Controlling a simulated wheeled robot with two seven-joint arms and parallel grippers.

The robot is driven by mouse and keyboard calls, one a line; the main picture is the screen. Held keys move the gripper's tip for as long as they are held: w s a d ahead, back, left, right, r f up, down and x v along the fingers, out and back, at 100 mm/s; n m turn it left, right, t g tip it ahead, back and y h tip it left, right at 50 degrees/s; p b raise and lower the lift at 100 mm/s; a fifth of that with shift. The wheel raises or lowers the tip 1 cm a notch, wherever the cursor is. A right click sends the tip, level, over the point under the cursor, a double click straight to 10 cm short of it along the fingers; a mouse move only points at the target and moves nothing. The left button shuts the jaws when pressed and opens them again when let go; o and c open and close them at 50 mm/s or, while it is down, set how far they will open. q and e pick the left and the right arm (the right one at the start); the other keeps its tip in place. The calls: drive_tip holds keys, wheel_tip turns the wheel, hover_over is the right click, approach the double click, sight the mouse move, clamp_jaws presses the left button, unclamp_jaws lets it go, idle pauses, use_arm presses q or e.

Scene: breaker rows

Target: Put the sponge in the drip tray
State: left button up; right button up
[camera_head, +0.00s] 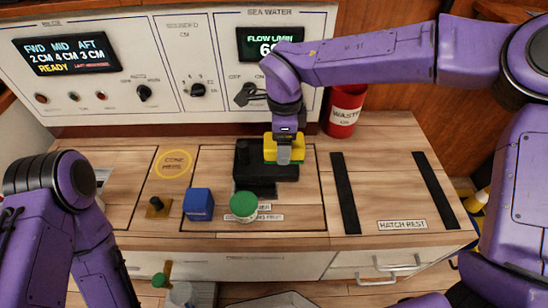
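My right gripper (284,154) reaches down from above and is shut on a yellow block, which looks like the sponge (298,153). A grey finger shows in front of the sponge, which is over the right part of a black stand with a tray-like base (262,186), apparently the drip tray. The sponge overlaps the black part in the picture; I cannot tell whether they touch. My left arm bends down at the lower left, and its gripper is out of the picture.
A blue box (198,204) and a green-topped jar (244,206) stand just in front of the black stand. A small brass piece (158,207) is at the left. The striped hatch rest area (390,190) is clear.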

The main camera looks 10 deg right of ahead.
drive_tip(key=w+f+b, duration=0.1)
drive_tip(key=w+f, duration=0.1)
drive_tip(key=f, duration=0.1)
drive_tip(key=w+f+b, duration=0.1)
drive_tip(key=w+f, duration=0.2)
drive_tip(key=shift+a, duration=0.2)
drive_tip(key=f, duration=0.1)
drive_tip(key=f+b, duration=0.1)
drive_tip(key=f, duration=0.1)
drive_tip(key=shift+w+f+b, duration=0.2)
drive_tip(key=shift+f+b, duration=0.05)
drive_tip(key=shift+b, duration=0.05)
drive_tip(key=shift+r, duration=0.15)
drive_tip(key=o, duration=0.9)
wheel_tip(320, 180, up, 12)
drive_tip(key=p, duration=0.5)
